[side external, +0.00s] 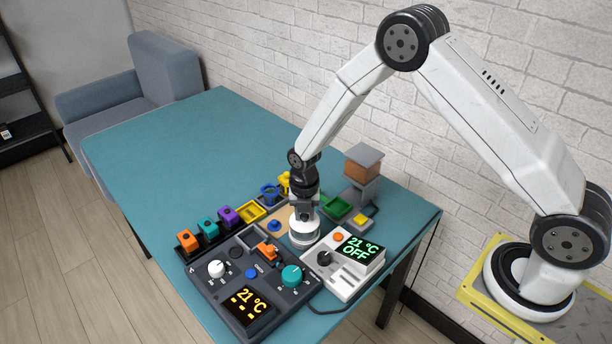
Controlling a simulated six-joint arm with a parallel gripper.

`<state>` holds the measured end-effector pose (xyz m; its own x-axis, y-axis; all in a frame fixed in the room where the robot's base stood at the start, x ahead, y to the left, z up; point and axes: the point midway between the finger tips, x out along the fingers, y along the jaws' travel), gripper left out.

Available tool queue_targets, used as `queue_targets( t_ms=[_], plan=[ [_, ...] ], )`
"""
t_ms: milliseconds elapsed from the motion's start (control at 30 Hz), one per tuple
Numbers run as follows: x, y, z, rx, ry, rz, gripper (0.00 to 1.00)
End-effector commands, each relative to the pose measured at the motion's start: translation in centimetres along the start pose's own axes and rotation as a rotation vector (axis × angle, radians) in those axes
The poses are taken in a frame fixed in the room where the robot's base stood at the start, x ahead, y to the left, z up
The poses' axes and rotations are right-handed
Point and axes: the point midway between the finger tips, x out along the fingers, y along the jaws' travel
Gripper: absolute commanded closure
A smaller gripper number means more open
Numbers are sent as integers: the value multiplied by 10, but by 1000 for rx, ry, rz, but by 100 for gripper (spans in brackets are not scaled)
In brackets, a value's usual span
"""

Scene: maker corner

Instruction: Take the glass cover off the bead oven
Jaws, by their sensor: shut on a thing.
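My gripper (304,212) points straight down at the middle of the equipment group, at the end of my arm. It is shut on the top of the glass cover (303,225), a small pale round piece. Under it is a white round body, which I take to be the bead oven (304,241). At this size I cannot tell whether the cover touches the oven or is apart from it. The fingertips and the cover's grip are too small to make out clearly.
A dark control console (235,285) with knobs and an amber display is at front left. A white box (345,265) reading "21 °C OFF" is at right. Coloured cubes (208,227), a yellow tray (250,211), a green tray (336,207) and a grey-orange tower (363,165) surround the gripper. The teal table (170,145) is clear at the back left.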

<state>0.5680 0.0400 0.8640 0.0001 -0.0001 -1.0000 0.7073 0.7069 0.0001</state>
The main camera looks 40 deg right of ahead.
Motion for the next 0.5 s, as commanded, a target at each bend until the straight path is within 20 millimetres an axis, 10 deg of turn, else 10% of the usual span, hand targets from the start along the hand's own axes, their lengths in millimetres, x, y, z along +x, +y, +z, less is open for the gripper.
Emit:
queue_targets(
  t_ms=[500],
  plan=[
    [-35, -2, -2, 0, -1, 1, 100]
  ],
)
